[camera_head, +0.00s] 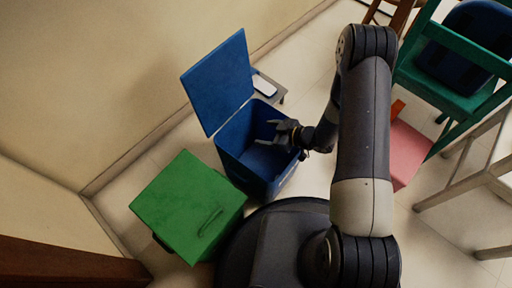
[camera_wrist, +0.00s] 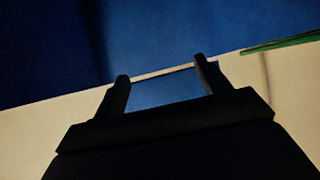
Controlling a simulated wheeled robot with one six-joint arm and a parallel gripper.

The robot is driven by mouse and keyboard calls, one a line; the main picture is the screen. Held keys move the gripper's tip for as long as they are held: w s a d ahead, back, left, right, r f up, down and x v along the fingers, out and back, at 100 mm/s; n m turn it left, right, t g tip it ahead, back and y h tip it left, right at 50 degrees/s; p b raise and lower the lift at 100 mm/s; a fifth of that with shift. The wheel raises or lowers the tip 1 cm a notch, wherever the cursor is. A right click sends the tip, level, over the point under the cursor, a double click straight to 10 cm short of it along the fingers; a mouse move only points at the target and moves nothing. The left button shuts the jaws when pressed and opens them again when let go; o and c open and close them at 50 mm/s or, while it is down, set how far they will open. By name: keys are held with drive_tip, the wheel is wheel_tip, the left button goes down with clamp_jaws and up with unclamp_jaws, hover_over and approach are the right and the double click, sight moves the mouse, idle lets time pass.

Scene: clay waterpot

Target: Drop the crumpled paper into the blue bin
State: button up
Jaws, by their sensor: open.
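The blue bin (camera_head: 245,175) stands on the floor near the wall, its blue lid (camera_head: 218,82) raised wide open. My gripper (camera_head: 267,132) is over the open mouth of the bin, toward its right side, with its fingers pointing left. The wrist view shows the two fingers of my gripper (camera_wrist: 163,74) spread apart with nothing between them. A large blue surface (camera_wrist: 180,30) fills the upper part of that view; I cannot tell which part of the bin it is. The crumpled paper shows in neither view, and the bin's floor is partly hidden and dark.
A closed green bin (camera_head: 190,205) stands left of the blue one. A small grey stand with a white item (camera_head: 264,85) is behind the blue bin. A green chair (camera_head: 455,90) and a pink object (camera_head: 405,155) are to the right of my arm.

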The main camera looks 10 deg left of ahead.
drive_tip(key=p+v, duration=0.3)
drive_tip(key=v, duration=0.7)
drive_tip(key=shift+d, duration=0.25)
drive_tip(key=shift+s+r, duration=0.1)
drive_tip(key=shift+r, duration=0.05)
drive_tip(key=b+x, duration=0.4)
drive_tip(key=x, duration=0.7)
drive_tip(key=shift+d+r+p, duration=0.1)
drive_tip(key=shift+r+p, duration=1.75)
drive_tip(key=shift+r, duration=0.2)
drive_tip(key=shift+f, duration=0.1)
